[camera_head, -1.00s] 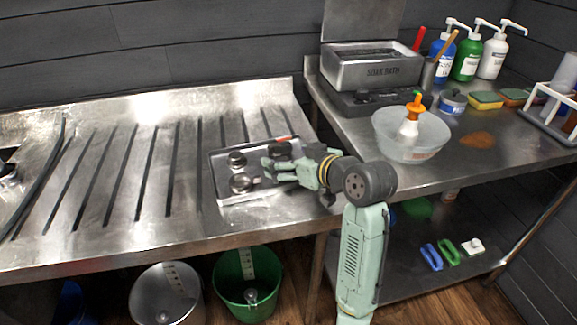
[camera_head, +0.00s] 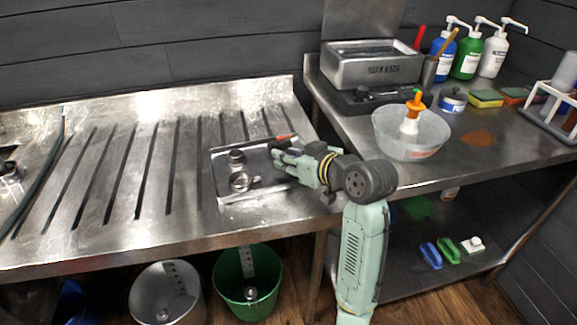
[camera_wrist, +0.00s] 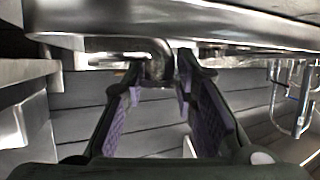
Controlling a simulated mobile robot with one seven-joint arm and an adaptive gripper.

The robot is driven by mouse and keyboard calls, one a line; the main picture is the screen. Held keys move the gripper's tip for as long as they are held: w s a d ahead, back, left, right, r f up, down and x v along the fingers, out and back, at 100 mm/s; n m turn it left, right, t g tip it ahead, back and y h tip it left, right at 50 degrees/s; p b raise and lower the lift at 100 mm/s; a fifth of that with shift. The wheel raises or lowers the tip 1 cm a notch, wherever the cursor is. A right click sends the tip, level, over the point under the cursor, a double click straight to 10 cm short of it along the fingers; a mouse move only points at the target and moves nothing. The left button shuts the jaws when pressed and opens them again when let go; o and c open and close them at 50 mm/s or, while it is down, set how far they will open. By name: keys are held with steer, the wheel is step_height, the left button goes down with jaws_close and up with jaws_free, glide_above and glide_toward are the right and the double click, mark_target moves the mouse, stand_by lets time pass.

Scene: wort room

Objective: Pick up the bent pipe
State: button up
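A shallow metal tray (camera_head: 222,195) sits on the ribbed steel drainboard. Two small shiny metal fittings, a rear one (camera_head: 237,157) and a front one (camera_head: 240,181), stand in its left part. My gripper (camera_head: 276,157) reaches in low over the tray's right part from the right. In the wrist view my gripper (camera_wrist: 160,85) has its two purple-padded fingers apart. A dark, shiny curved metal piece (camera_wrist: 158,66), seemingly the bent pipe, shows between the fingertips. I cannot tell whether either pad touches it. In the head view my gripper hides the spot between its fingers.
An orange-tipped tool (camera_head: 285,137) lies at the tray's back edge. To the right stand a clear bowl (camera_head: 395,145) holding an orange-topped bottle and a metal bath (camera_head: 370,70). A green bucket (camera_head: 232,295) and a grey bucket (camera_head: 150,300) stand below. The drainboard left of the tray is clear.

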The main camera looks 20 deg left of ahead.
jaws_close()
steer(key=shift+r, duration=0.15)
steer(key=shift+r, duration=0.45)
steer(key=shift+s+d+r+b, duration=0.15)
steer(key=shift+r+b, duration=0.15)
steer(key=shift+r, duration=0.3)
steer(key=shift+s+d+r+b, duration=0.15)
steer(key=shift+r+b, duration=0.15)
steer(key=shift+r, duration=0.25)
steer(key=s+d+b, duration=0.1)
steer(key=s+d, duration=0.1)
steer(key=s, duration=0.1)
steer(key=s+d+b, duration=0.2)
steer(key=s, duration=0.2)
steer(key=s+d+b, duration=0.2)
steer(key=s, duration=0.2)
steer(key=shift+s+d+r, duration=0.1)
steer(key=shift+d+r, duration=0.2)
steer(key=shift+s+d+r+b, duration=0.3)
steer(key=shift+s+b, duration=0.2)
steer(key=shift+b, duration=0.25)
steer(key=shift+s+d+r+b, duration=0.15)
steer(key=shift+s+d+b, duration=0.25)
steer(key=shift+b, duration=0.3)
